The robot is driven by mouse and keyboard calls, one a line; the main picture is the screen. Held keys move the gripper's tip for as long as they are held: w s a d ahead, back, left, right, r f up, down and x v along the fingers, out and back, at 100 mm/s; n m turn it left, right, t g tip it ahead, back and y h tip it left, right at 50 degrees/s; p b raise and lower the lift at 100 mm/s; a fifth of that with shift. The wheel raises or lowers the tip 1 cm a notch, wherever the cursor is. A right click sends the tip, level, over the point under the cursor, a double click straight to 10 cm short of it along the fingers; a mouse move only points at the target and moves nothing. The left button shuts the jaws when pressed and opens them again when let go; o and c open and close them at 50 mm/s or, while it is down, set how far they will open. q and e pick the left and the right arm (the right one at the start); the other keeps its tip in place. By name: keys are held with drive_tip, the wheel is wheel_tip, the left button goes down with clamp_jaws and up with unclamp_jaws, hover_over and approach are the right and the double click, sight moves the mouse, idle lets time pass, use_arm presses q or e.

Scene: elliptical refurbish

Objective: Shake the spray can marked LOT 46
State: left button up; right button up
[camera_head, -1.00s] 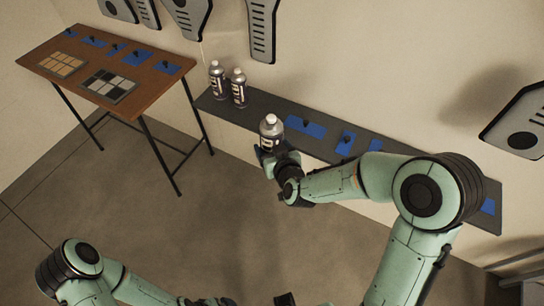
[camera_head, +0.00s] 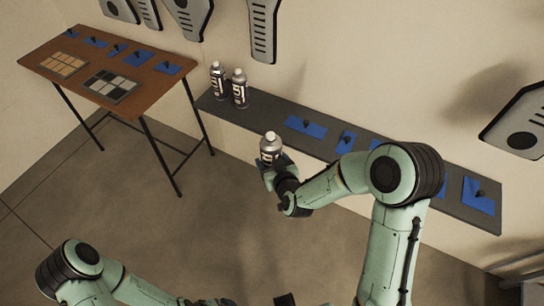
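My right gripper (camera_head: 274,168) is shut around a silver spray can (camera_head: 271,147) with a dark label and a pale cap. The can is held nearly upright, just in front of the dark shelf. Its lot marking is too small to read. Two similar spray cans, one at the left (camera_head: 217,80) and one beside it (camera_head: 239,88), stand upright on the left end of the shelf. My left gripper (camera_head: 210,302) is low at the bottom edge, partly cut off, and its fingers cannot be made out.
The long dark shelf (camera_head: 262,114) runs along the wall and carries several blue patches (camera_head: 306,126) with small dark items. A brown table (camera_head: 50,45) with sample boards (camera_head: 110,85) and more blue patches stands at left. Grey panels (camera_head: 262,30) hang on the wall. Floor in front is clear.

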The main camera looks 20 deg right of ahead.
drive_tip(key=w+r, duration=0.5)
drive_tip(key=r, duration=0.1)
drive_tip(key=shift+s+f, duration=1.4)
drive_tip(key=shift+f, duration=0.25)
drive_tip(key=shift+s+f, duration=1.4)
drive_tip(key=shift+f, duration=0.25)
drive_tip(key=shift+w+d+r, duration=0.1)
drive_tip(key=shift+r, duration=0.2)
